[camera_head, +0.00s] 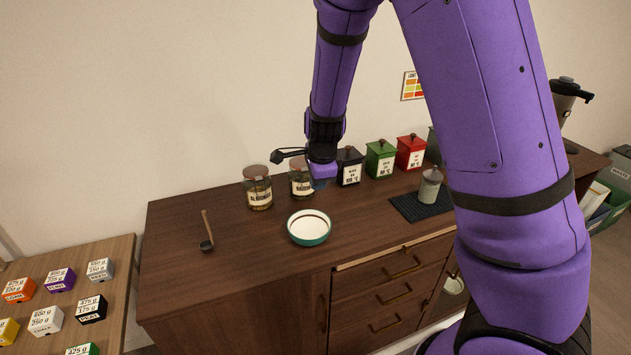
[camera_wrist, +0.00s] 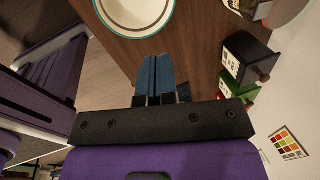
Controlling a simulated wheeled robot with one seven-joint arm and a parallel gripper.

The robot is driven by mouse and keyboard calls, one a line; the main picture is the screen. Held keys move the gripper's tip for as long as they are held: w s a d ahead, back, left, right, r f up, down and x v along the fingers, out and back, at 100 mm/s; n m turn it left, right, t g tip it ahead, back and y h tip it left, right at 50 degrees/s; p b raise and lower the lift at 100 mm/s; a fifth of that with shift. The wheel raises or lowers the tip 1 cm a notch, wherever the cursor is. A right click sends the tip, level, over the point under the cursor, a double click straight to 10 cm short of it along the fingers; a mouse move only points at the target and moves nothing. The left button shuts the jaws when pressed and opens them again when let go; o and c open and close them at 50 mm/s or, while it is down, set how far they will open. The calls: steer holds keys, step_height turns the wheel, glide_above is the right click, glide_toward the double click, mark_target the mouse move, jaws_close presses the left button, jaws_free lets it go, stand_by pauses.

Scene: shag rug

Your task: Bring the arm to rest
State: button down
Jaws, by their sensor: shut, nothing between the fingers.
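My purple arm reaches up and over the wooden cabinet from the right in the head view. My gripper (camera_head: 320,182) hangs above the back of the cabinet top, in front of the jars and canisters. In the wrist view its blue fingers (camera_wrist: 157,76) are together with nothing between them. A white bowl with a teal outside (camera_head: 309,228) stands on the cabinet top, apart from the gripper. The bowl also shows at the top of the wrist view (camera_wrist: 135,12). The gripper partly hides a glass jar (camera_head: 300,183).
Another lidded jar (camera_head: 257,187) and black (camera_head: 348,166), green (camera_head: 381,158) and red (camera_head: 411,152) canisters line the back. A ladle (camera_head: 206,232) lies at left. A grey container (camera_head: 430,186) stands on a dark mat (camera_head: 408,207). Several labelled blocks sit on a side table (camera_head: 122,275).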

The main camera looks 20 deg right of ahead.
steer(key=shift+s+r, duration=0.1)
steer(key=shift+s, duration=0.05)
stand_by(0.4)
steer(key=s+d+r+n+t+y, duration=0.1)
steer(key=s+r+n, duration=0.45)
steer(key=r, duration=0.35)
steer(key=s+d+r+n+y, duration=0.1)
steer(key=s+r+n+y, duration=0.1)
steer(key=s+r+n, duration=0.45)
steer(key=s+d+r+n+h, duration=0.1)
steer(key=s+r+n, duration=0.2)
steer(key=s+r, duration=0.2)
steer(key=s+d+r+n+t+h, duration=0.1)
steer(key=s+r+n, duration=0.3)
steer(key=s, duration=0.7)
steer(key=shift+s+d+r+h, duration=0.35)
steer(key=shift+d+r, duration=0.15)
steer(key=shift+r, duration=0.2)
